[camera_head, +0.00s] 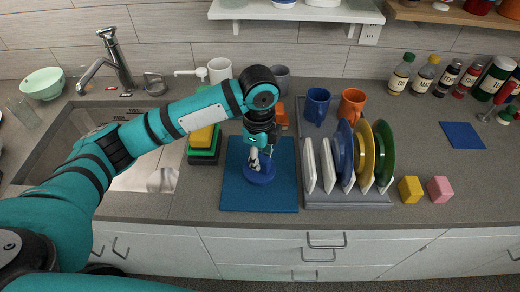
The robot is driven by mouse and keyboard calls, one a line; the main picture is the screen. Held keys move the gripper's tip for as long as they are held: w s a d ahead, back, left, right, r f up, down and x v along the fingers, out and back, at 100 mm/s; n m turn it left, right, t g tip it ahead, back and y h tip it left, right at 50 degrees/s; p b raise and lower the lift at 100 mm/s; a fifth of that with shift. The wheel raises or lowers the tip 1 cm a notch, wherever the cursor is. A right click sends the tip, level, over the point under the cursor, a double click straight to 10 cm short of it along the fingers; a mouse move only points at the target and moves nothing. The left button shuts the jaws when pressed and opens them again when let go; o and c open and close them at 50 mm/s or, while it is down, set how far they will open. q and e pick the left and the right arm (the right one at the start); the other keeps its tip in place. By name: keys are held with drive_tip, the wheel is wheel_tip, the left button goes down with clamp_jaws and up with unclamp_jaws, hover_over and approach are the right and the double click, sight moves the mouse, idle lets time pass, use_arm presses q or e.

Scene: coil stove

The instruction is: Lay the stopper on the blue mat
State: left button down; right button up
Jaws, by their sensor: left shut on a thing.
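The stopper (259,175) is a round, dark blue disc, seen over the blue mat (234,194). My left gripper (262,157) points down from above and is shut on the stopper's top. The gripper hides part of the stopper. I cannot tell whether the stopper's underside touches the mat. The mat lies flat on the grey counter, left of the dish rack. My right gripper is not in view.
The sink (130,180) with its faucet (118,62) is at left. Sponges (203,145) lie left of the mat. A rack (350,199) of upright plates stands close at right. Mugs (317,104) stand behind. A smaller blue square (463,135) lies far right.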

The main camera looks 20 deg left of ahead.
sight(260, 154)
use_arm(q)
drive_tip(key=w+f+p, duration=0.1)
drive_tip(key=w+f, duration=0.1)
drive_tip(key=w+a+f+p, duration=0.1)
drive_tip(key=w, duration=0.1)
drive_tip(key=shift+w+a+f, duration=0.1)
drive_tip(key=shift+w+f, duration=0.1)
drive_tip(key=shift+f, duration=0.4)
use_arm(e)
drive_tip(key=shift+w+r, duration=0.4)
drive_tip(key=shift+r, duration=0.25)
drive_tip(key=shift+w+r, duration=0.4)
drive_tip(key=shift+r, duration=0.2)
use_arm(q)
drive_tip(key=c, duration=1.1)
unclamp_jaws()
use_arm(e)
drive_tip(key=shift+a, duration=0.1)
use_arm(q)
wheel_tip(260, 154, up, 12)
drive_tip(key=b, duration=0.3)
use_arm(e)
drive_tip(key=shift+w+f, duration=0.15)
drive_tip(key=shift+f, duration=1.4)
